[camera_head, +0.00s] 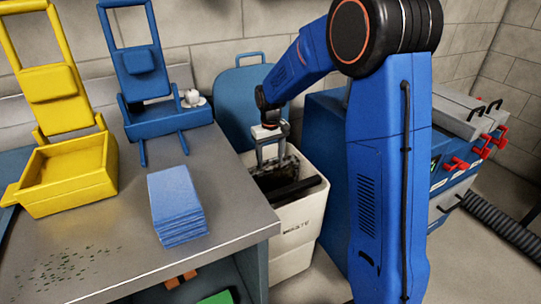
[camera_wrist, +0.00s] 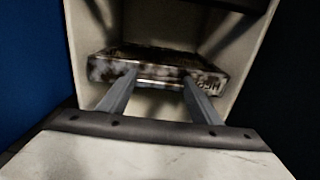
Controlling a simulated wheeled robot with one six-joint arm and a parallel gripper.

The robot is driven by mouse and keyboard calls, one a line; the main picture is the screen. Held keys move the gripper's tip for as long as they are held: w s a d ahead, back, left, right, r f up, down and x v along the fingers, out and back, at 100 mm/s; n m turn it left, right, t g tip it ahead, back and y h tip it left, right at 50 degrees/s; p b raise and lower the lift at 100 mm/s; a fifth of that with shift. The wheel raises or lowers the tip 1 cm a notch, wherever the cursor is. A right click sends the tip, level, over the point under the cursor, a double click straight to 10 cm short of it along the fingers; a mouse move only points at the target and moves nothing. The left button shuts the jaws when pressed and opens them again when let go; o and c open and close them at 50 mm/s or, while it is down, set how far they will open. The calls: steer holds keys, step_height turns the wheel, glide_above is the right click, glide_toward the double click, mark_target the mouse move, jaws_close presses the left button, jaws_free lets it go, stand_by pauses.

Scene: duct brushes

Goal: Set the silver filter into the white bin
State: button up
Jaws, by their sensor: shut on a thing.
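The white bin (camera_head: 292,222) stands on the floor at the right end of the metal table, with its blue lid (camera_head: 250,92) tipped up behind it. My gripper (camera_head: 271,158) points down at the bin's opening. In the wrist view my gripper (camera_wrist: 160,82) is shut on the silver filter (camera_wrist: 155,68), a flat, dirty, mottled block. The filter is between the bin's pale inner walls. In the head view the filter (camera_head: 275,168) shows as a dark mottled piece below the fingers at the bin's mouth. I cannot tell whether it touches the bin's bottom.
A blue stack of cloths (camera_head: 177,205) lies on the metal table (camera_head: 110,255). A blue machine (camera_head: 325,130) with red handles stands close to the bin's right.

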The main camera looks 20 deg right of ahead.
steer(key=shift+f, duration=3.65)
steer(key=o, duration=1.9)
step_height(320, 180, up, 22)
glide_above(270, 173)
steer(key=w, duration=0.2)
steer(key=shift+w+d+r, duration=0.15)
steer(key=shift+d+r, duration=0.05)
steer(key=shift+d, duration=0.2)
